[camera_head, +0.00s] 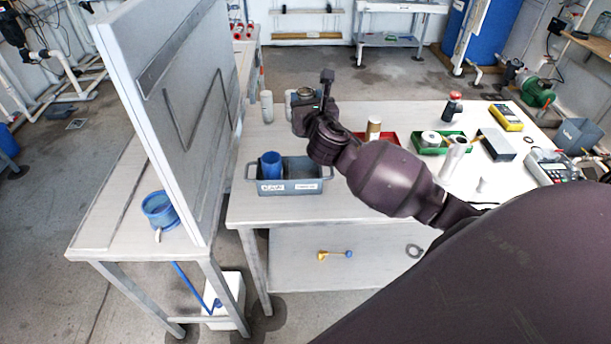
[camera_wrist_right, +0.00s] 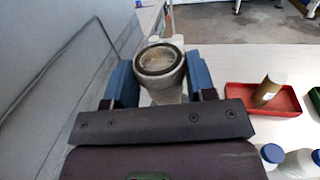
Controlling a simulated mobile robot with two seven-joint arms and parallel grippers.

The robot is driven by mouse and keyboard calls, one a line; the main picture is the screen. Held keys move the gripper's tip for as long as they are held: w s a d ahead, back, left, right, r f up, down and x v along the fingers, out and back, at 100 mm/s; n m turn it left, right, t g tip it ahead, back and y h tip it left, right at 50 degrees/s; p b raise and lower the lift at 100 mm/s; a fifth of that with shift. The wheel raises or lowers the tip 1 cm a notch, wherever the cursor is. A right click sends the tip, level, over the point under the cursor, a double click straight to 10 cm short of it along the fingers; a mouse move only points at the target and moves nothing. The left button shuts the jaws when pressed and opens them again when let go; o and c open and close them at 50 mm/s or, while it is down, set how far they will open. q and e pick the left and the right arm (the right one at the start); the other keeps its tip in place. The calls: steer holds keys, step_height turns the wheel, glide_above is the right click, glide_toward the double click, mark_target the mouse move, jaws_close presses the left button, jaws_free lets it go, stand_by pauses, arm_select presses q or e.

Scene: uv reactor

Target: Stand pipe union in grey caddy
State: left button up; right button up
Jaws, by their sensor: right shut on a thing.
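The grey caddy (camera_head: 291,187) stands near the front left of the white table, with a handle at each end and labels on its front. A blue cylinder (camera_head: 270,164) stands in its left part; the right part looks free, partly shaded. My right gripper (camera_head: 305,108) is beyond and above the caddy, apart from it. It is shut on the pipe union (camera_wrist_right: 161,72), a pale grey cylinder with a dark ring around its open top. The union looks roughly upright between the blue fingers. In the head view only its top (camera_head: 304,92) and left side show. My left gripper is not in view.
A tall white panel (camera_head: 170,90) rises left of the table. A pale bottle (camera_head: 267,107) stands behind the caddy. The table left of the caddy's front is narrow.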

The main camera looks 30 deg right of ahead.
arm_select(q)
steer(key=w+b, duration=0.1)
steer(key=b, duration=0.1)
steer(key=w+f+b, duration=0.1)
steer(key=b, duration=0.1)
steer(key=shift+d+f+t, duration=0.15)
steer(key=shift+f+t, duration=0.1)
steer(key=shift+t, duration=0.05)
arm_select(e)
step_height(320, 180, down, 20)
steer(key=shift+r, duration=0.15)
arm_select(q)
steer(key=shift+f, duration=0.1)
arm_select(e)
steer(key=o, duration=0.9)
steer(key=shift+o, duration=0.6)
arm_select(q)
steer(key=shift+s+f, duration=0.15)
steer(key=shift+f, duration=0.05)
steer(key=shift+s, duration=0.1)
